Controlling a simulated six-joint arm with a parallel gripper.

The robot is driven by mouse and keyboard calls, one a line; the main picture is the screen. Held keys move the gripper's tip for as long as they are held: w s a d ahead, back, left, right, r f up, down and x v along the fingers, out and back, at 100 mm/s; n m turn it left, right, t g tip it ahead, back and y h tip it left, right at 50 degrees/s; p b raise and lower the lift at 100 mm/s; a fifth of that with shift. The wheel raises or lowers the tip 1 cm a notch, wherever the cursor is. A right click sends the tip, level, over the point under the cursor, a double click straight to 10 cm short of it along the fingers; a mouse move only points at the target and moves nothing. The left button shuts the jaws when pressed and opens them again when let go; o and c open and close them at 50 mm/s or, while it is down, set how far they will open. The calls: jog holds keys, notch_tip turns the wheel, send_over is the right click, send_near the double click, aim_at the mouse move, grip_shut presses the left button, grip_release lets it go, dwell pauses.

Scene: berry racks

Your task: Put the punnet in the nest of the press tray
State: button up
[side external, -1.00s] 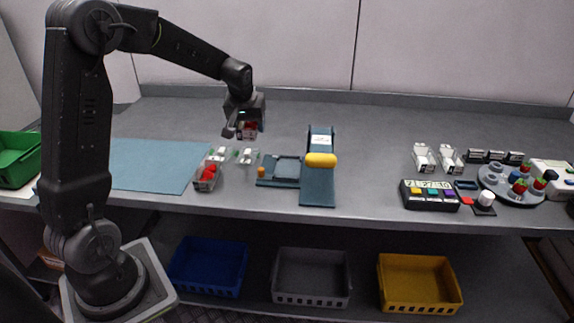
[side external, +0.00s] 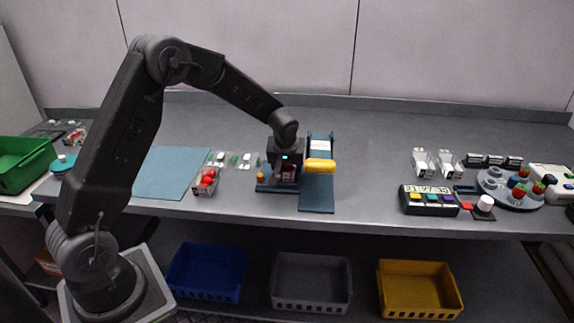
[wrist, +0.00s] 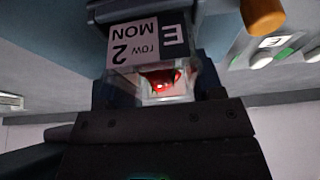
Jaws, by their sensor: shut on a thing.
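My gripper (side external: 286,160) is shut on a clear punnet (side external: 289,174) over the press tray (side external: 264,188). In the wrist view the punnet (wrist: 165,92) holds a red berry and bears a label reading E, row 2, MON. The dark jaws (wrist: 155,125) are below it in that picture.
An orange knob (side external: 260,176) stands at the tray's left corner and shows close by in the wrist view (wrist: 263,14). Another punnet with red berries (side external: 206,182) stands to the left, near a blue mat (side external: 165,172). A dark label box (side external: 428,200) is at the right.

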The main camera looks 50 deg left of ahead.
jog(key=shift+f, duration=0.15)
jog(key=o, duration=1)
jog(key=s+d+r+m, duration=0.1)
jog(key=s+d+r, duration=0.2)
jog(key=s+r, duration=0.35)
jog(key=s+d+r+m, duration=0.1)
jog(key=s+d+r, duration=0.25)
jog(key=r, duration=0.65)
jog(key=shift+s+d+r+m+t+h, duration=0.5)
jog(key=shift+s+d+m, duration=0.8)
jog(key=shift+s, duration=2.1)
jog(key=shift+s+d+r+m+t+h, duration=0.45)
jog(key=shift+s+d+m, duration=0.9)
jog(key=shift+s, duration=2)
jog(key=shift+s+d+r+m+t+h, duration=0.35)
jog(key=shift+s+d+m+h, duration=0.4)
jog(key=shift+s+d, duration=1.8)
